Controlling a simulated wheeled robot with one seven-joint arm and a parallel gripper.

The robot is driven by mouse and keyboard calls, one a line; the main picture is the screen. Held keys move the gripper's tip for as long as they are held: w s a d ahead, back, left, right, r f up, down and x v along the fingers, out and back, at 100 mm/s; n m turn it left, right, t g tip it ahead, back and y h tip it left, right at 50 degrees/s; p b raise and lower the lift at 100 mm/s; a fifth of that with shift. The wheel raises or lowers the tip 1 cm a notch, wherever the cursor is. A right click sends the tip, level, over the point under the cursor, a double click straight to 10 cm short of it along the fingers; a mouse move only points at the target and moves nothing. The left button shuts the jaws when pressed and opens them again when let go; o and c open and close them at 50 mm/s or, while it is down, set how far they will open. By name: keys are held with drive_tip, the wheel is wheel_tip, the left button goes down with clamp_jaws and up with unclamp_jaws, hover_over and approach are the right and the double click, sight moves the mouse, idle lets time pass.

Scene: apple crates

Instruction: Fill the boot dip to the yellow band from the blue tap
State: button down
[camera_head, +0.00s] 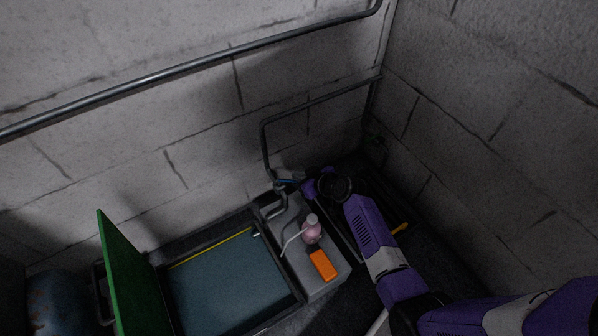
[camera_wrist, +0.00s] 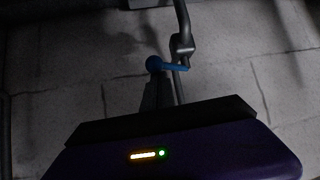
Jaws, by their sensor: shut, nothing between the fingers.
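The boot dip (camera_head: 298,287) is a dark-rimmed basin at lower centre in the head view, holding blue-grey liquid (camera_head: 225,285). The yellow band (camera_head: 212,246) shows as a thin line along its back wall, just above the liquid's edge. The blue tap (camera_head: 287,182) sits on a grey pipe behind the basin's right corner. In the wrist view its blue lever (camera_wrist: 175,67) points left and ends in a round knob. My gripper (camera_head: 300,184) is at the tap. In the wrist view its shut fingertips (camera_wrist: 156,80) are just below the knob; I cannot tell whether they touch. Running water cannot be made out.
A grey block (camera_head: 318,289) right of the basin carries a pink bottle (camera_head: 312,232) and an orange block (camera_head: 323,265). A green panel (camera_head: 130,275) stands upright at the basin's left. Pipes (camera_head: 262,140) run along the block walls close to the tap.

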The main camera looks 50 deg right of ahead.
drive_tip(key=shift+s+a+f, duration=0.1)
drive_tip(key=shift+s+a, duration=0.15)
drive_tip(key=shift+a, duration=0.2)
idle(0.4)
